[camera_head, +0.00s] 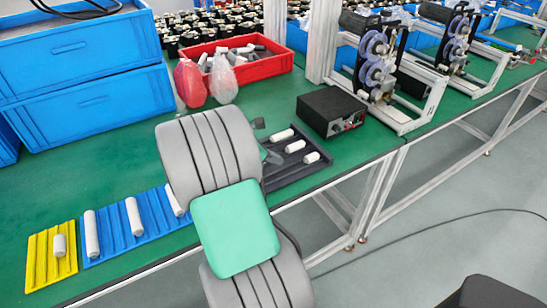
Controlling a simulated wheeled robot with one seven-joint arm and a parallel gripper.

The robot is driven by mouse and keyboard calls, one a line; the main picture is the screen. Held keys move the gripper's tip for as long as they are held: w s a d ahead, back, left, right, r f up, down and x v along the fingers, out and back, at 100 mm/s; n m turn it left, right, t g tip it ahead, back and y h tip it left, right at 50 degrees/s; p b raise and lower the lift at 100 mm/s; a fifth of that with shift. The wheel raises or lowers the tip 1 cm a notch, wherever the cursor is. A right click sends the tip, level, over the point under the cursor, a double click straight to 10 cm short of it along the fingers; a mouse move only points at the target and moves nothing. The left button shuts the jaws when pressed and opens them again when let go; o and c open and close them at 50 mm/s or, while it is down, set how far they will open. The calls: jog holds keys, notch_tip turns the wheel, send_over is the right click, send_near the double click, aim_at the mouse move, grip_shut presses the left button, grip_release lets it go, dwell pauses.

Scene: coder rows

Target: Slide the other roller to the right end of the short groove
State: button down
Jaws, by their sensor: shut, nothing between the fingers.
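A dark tray (287,173) lies at the bench's front edge, its left part hidden behind my arm. Three white rollers lie on it: a back one (284,135), a middle one (294,146) and a front one (311,157). A blue grooved tray (112,234) holds white rollers (91,233), one partly behind my arm. A yellow grooved tray (38,262) holds one short white roller (59,245). I cannot tell which groove is the short one. My gripper (263,142) is shut, mostly hidden behind my arm, by the dark tray's left side.
A black box (331,111) stands just behind the dark tray. A red crate (262,68) and two bags, red (190,84) and clear (222,80), stand further back. Blue crates (90,105) fill the back left. Machines with reels (376,65) stand at the right.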

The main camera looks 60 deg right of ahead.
aim_at(304, 162)
jog(key=x, duration=0.6)
jog(key=shift+s+d, duration=0.3)
jog(key=shift+d, duration=0.3)
jog(key=shift+s+d, duration=0.25)
jog(key=shift+d, duration=0.35)
jog(key=shift+s+d, duration=0.3)
jog(key=shift+d, duration=0.3)
jog(key=shift+r, duration=0.1)
